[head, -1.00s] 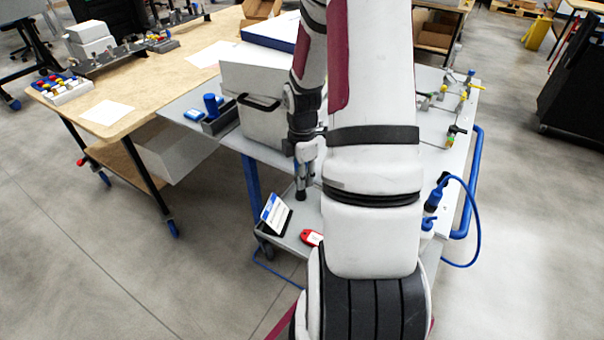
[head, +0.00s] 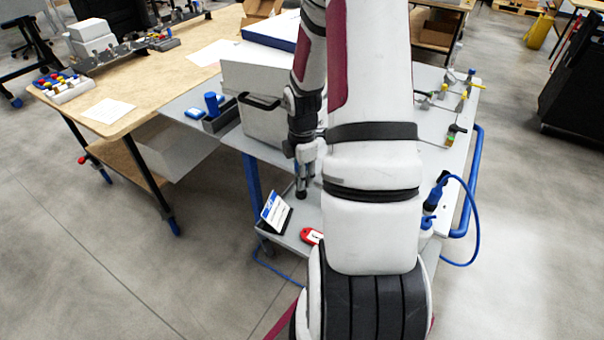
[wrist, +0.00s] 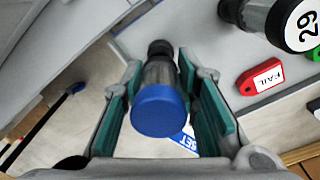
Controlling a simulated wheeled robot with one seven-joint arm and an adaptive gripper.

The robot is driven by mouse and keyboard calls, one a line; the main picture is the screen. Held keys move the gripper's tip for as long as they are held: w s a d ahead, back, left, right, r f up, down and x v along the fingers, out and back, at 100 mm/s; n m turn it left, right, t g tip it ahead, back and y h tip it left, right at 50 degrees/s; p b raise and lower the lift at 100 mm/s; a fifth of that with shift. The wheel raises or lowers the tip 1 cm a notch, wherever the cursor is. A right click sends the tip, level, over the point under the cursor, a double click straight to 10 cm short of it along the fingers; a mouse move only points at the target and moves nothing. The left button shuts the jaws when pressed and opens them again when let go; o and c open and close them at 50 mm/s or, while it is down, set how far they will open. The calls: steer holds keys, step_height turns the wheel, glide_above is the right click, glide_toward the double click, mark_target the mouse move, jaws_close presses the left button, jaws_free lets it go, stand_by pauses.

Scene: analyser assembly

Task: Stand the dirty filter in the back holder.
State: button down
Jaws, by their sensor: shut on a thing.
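My gripper (wrist: 160,72) is shut on a filter (wrist: 160,112) with a round blue cap and a grey body with a dark end, held between the teal finger pads. Whether it is dirty cannot be told. In the head view my gripper (head: 304,188) hangs low at the cart's near left, beside the tilted card; the held filter cannot be made out there. A dark grey holder (head: 222,120) with a blue-topped piece (head: 211,104) in it stands on the cart's far left, left of the white box. Which holder is the back one cannot be told.
A white box (head: 255,115) with a black handle stands behind my gripper. A tilted card (head: 273,212) and a red FAIL tag (wrist: 262,78) lie close by. My arm hides the cart's middle.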

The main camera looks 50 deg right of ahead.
steer(key=shift+f, duration=0.7)
stand_by(0.6)
stand_by(0.4)
steer(key=c, duration=1.2)
jaws_free()
steer(key=shift+o, duration=0.2)
step_height(320, 180, up, 11)
steer(key=shift+r, duration=0.5)
steer(key=shift+a+r, duration=0.1)
